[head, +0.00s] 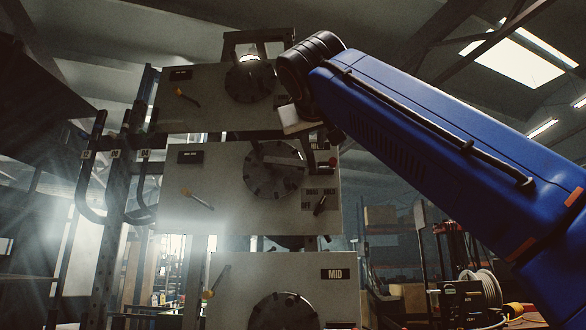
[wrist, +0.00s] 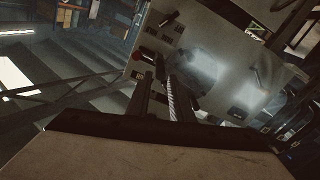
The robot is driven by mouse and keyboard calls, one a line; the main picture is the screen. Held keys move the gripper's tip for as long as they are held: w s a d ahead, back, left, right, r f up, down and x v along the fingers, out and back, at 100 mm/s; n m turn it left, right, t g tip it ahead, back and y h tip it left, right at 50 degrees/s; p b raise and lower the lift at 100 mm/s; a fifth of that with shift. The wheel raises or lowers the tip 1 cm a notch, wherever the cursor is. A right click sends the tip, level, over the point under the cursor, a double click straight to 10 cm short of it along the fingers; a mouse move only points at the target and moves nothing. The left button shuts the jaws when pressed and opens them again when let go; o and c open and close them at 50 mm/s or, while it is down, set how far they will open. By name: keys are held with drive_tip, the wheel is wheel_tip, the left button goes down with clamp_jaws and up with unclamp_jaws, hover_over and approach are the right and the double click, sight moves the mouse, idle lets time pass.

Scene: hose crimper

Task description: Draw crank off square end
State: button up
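I cannot make out a crank on a square end for sure. Short levers with yellow-orange tips sit at the left of the panels in the head view: one on the top panel (head: 187,96), one on the middle panel (head: 199,201) and one at the bottom panel's edge (head: 208,293). What lies between the fingertips is unclear.
Three pale panels with round bolted dark heads (head: 273,170) stand stacked on a frame. A dark switch (head: 320,205) and a red button (head: 333,161) are on the middle panel. Dark curved hoses (head: 90,170) hang at left. A hose reel (head: 482,288) stands lower right.

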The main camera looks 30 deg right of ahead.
drive_tip(key=v, duration=0.9)
idle(1.1)
idle(0.4)
drive_tip(key=w+a+f+n+g+y, duration=0.1)
drive_tip(key=w+f+n+y, duration=0.15)
drive_tip(key=f, duration=0.95)
drive_tip(key=w+a+f+n+g+y, duration=0.1)
drive_tip(key=w+f+n+g, duration=0.15)
drive_tip(key=f, duration=0.95)
drive_tip(key=w+a+f+n+g+y, duration=0.1)
drive_tip(key=w+f+n, duration=0.15)
drive_tip(key=f, duration=0.95)
drive_tip(key=s+f+m+g+y, duration=0.1)
drive_tip(key=s+f, duration=0.3)
drive_tip(key=f, duration=1)
drive_tip(key=s+f+m+g+y, duration=0.1)
drive_tip(key=s+f, duration=0.3)
drive_tip(key=f, duration=1.1)
drive_tip(key=s+f+m+g+y, duration=0.2)
drive_tip(key=s+f+g+y, duration=0.1)
drive_tip(key=f, duration=1.1)
drive_tip(key=shift+s+d+f+g, duration=0.3)
drive_tip(key=shift+s+f+g, duration=0.1)
drive_tip(key=shift+s, duration=0.3)
drive_tip(key=shift+y, duration=0.25)
